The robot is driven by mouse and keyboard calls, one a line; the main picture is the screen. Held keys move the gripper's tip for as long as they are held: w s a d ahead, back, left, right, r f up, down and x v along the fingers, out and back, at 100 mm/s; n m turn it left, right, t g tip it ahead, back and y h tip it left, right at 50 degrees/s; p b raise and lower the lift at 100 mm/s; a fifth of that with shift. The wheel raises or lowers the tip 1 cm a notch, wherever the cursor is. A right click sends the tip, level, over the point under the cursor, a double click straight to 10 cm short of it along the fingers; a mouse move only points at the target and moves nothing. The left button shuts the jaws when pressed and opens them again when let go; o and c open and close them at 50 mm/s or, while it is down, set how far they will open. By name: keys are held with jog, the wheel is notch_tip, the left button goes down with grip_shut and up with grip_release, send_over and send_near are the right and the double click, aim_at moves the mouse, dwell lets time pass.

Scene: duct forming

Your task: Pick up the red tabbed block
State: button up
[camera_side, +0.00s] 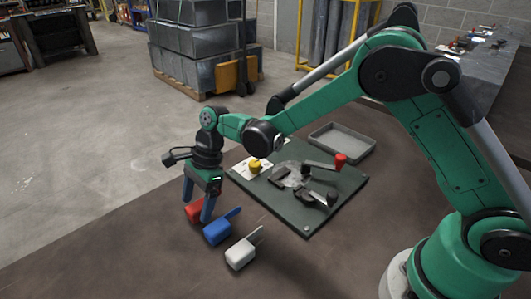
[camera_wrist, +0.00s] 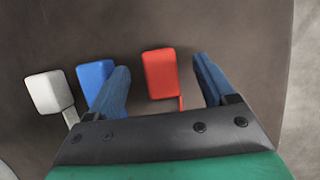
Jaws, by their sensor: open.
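In the side view the red block (camera_side: 194,210) is partly hidden behind a finger of my gripper (camera_side: 198,212). My gripper also shows in the wrist view (camera_wrist: 165,82); it is open, pointing down, with nothing held. I cannot tell how far the fingertips are above the table.
A blue tabbed block (camera_side: 217,232) lies beside the red one, partly behind my left finger in the wrist view. A white tabbed block (camera_side: 240,255) lies beyond it. A dark green board (camera_side: 303,222) with clamps and a grey tray (camera_side: 342,142) are to the right.

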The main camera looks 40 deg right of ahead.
jog(key=shift+a+f, duration=0.1)
jog(key=shift+f, duration=0.15)
grip_shut()
jog(key=shift+r, duration=0.15)
